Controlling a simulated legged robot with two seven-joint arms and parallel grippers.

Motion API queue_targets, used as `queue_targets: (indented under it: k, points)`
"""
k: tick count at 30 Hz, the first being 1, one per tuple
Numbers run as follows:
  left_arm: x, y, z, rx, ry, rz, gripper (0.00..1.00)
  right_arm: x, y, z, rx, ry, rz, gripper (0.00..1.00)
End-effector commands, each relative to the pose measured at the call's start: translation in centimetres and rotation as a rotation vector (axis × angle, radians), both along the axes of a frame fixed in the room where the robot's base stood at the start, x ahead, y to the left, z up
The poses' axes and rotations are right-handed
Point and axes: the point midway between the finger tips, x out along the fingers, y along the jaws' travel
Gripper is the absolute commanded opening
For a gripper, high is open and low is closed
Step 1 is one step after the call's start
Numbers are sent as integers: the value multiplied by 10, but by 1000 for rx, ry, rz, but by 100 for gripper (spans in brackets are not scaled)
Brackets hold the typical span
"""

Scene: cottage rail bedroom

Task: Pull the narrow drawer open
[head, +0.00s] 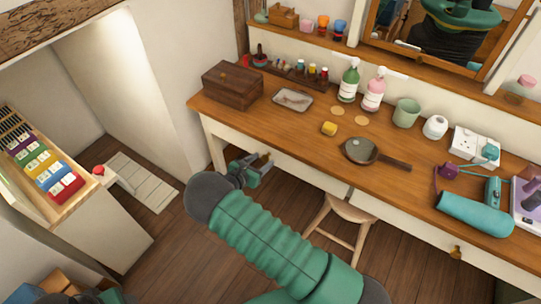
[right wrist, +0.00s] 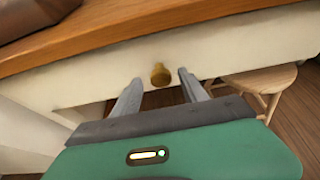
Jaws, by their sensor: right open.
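The desk's left drawer (head: 300,174) has a cream front below the wooden top and looks shut. Its small brass knob (right wrist: 160,75) shows in the right wrist view, between and just beyond my fingertips. My right gripper (head: 258,168) is open in front of this drawer, with its fingers (right wrist: 158,88) on either side of the knob and a visible gap to each side. In the head view the gripper partly hides the knob. Dark and green parts at the bottom left edge of the head view may be my left arm; its jaws cannot be made out.
A second drawer with a brass knob (head: 456,252) is at the right. A wooden stool (head: 340,222) stands under the desk, right of my gripper. Floor before the left drawer is clear.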

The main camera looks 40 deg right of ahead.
Motion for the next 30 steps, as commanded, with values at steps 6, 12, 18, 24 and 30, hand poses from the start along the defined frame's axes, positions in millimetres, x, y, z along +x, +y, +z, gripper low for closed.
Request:
queue_targets:
  k: [6, 12, 18, 24, 30]
  points:
    - [0, 0, -4, 0, 0, 1, 57, 0, -5, -6, 5, -1, 1, 51]
    - [0, 0, -4, 0, 0, 1, 57, 0, -6, -6, 5, 0, 0, 47]
    - [0, 0, -4, 0, 0, 1, 57, 1, -6, -6, 5, 1, 1, 21]
    - [0, 0, -4, 0, 0, 1, 57, 1, -6, -6, 5, 0, 1, 0]
    - [0, 0, -4, 0, 0, 1, 57, 1, -6, -6, 5, 0, 2, 0]
